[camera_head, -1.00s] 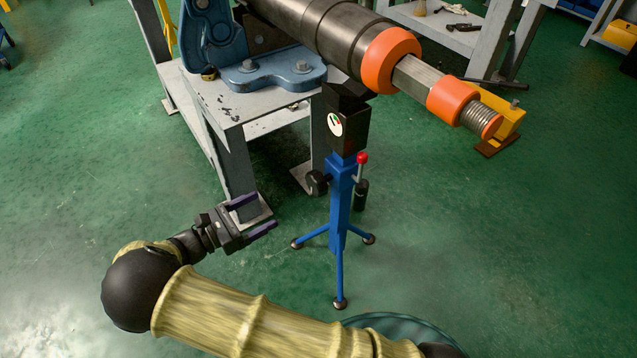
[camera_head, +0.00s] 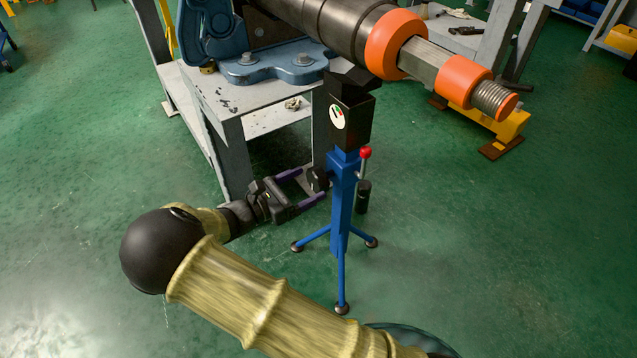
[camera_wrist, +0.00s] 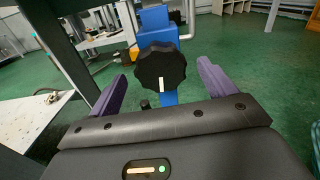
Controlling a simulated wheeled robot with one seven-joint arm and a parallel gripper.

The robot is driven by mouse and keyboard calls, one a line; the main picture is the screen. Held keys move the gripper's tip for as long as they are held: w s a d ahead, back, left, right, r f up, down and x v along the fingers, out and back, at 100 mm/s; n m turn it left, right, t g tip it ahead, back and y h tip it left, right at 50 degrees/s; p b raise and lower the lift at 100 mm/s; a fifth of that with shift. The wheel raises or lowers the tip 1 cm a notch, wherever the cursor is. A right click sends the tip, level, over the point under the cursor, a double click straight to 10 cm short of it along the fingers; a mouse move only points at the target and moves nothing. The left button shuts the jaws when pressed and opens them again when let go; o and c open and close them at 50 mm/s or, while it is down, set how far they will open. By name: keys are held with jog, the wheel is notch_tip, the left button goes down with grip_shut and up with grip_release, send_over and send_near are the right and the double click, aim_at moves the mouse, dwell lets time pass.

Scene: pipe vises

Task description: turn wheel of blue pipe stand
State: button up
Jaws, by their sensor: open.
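The blue pipe stand (camera_head: 341,200) stands upright on three legs under the end of the pipe. Its black wheel (camera_head: 317,179) is on the left side of the post. In the wrist view the black lobed wheel (camera_wrist: 160,68) faces me, with a white mark pointing down. My gripper (camera_head: 308,184) is open beside the wheel, its purple fingers pointing at the post. In the wrist view my gripper (camera_wrist: 161,88) has one finger on each side of the wheel, with gaps between. Whether the fingertips reach past the wheel is hard to tell.
A grey workbench (camera_head: 233,120) with a blue vise (camera_head: 264,65) stands just behind and left of my gripper. A dark pipe (camera_head: 340,28) with orange rings (camera_head: 396,42) lies above the stand. A red-knobbed lever (camera_head: 365,154) is on the post's right. Green floor is free at left.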

aim_at(313, 181)
jog(key=b+x, duration=0.1)
jog(key=x, duration=0.3)
jog(key=shift+w+d, duration=0.15)
jog(key=shift+d, duration=0.1)
jog(key=c, duration=1)
jog(key=shift+r+m+p, duration=0.1)
jog(key=shift+m+p, duration=0.3)
jog(key=shift+p, duration=0.05)
